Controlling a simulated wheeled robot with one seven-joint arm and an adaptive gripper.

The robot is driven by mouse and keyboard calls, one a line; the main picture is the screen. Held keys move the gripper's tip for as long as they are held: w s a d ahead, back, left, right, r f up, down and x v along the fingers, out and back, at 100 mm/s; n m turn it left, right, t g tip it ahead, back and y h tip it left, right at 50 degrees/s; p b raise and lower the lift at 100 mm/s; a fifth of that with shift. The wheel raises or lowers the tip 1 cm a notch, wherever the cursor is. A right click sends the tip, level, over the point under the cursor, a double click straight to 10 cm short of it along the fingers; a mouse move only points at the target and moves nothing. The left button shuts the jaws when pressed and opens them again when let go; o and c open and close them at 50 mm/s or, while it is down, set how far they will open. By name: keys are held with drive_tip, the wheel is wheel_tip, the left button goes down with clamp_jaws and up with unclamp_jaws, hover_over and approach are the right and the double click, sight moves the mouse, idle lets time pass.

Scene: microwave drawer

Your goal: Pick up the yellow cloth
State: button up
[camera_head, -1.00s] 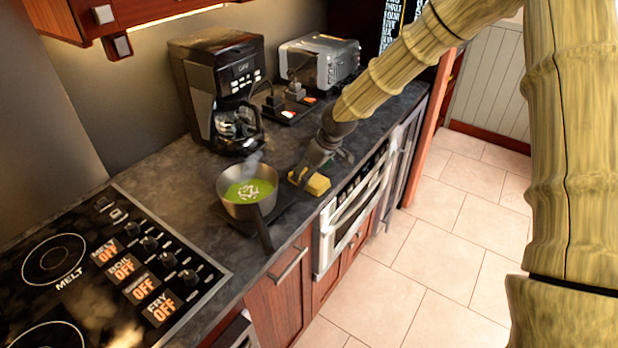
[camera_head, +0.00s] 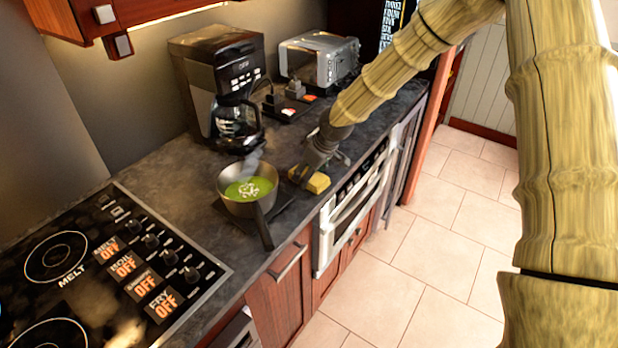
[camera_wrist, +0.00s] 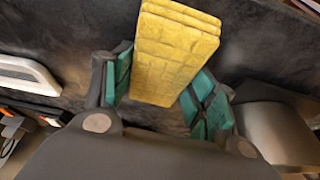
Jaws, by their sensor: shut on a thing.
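The yellow cloth (camera_head: 318,183) is a folded, blocky stack with a quilted surface, near the front edge of the dark counter. My gripper (camera_head: 307,172) reaches down to it from above and is shut on it. In the wrist view the cloth (camera_wrist: 172,55) stands between the green finger pads of my gripper (camera_wrist: 160,85), one on each side. I cannot tell whether the cloth is clear of the counter.
A pot of green soup (camera_head: 249,190) stands just left of the cloth, its handle towards the front. A coffee maker (camera_head: 222,88) and a toaster (camera_head: 318,62) stand behind. The stove (camera_head: 100,265) is at left. An oven front (camera_head: 352,212) lies below the counter edge.

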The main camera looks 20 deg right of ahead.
sight(305, 172)
drive_tip(key=shift+w+r+b, duration=0.1)
drive_tip(key=shift+r+b, duration=0.4)
drive_tip(key=shift+r, duration=0.3)
drive_tip(key=shift+s+r+b, duration=0.2)
drive_tip(key=shift+r+b, duration=0.25)
drive_tip(key=shift+r, duration=0.5)
drive_tip(key=s+a+b, duration=0.1)
drive_tip(key=s+b, duration=0.1)
drive_tip(key=s, duration=0.5)
drive_tip(key=s+a+r+b, duration=0.1)
drive_tip(key=s+a+b, duration=0.1)
drive_tip(key=s, duration=0.6)
drive_tip(key=shift+s+r, duration=0.2)
drive_tip(key=shift+r, duration=0.05)
